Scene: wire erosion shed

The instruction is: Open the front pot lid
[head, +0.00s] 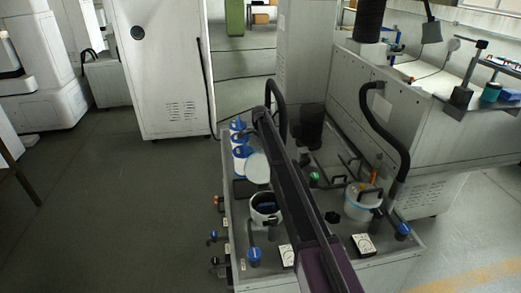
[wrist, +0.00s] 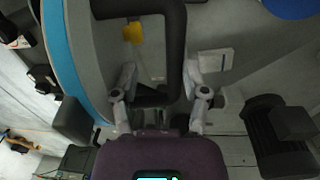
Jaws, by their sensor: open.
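In the head view, one white pot (head: 265,217) stands open, with a blue thing in it and a pale round lid (head: 257,167) tilted up behind it. A second pot (head: 358,208), to the right, has its grey lid on, with a dark handle (head: 366,188). I cannot tell for sure which is the front pot. In the wrist view, my gripper (wrist: 160,78) is open near a thick dark bent handle (wrist: 174,50), beside a grey curved surface with a blue rim (wrist: 68,45). I cannot tell whether the fingers touch it. The gripper is not clear in the head view.
Blue-capped white bottles (head: 240,155) stand at the bench's back left. A dark cylinder (head: 308,128) and a curved dark hose (head: 385,130) stand behind the pots. Blue knobs (head: 254,254) and white dials (head: 364,245) line the front. Floor at the left is clear.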

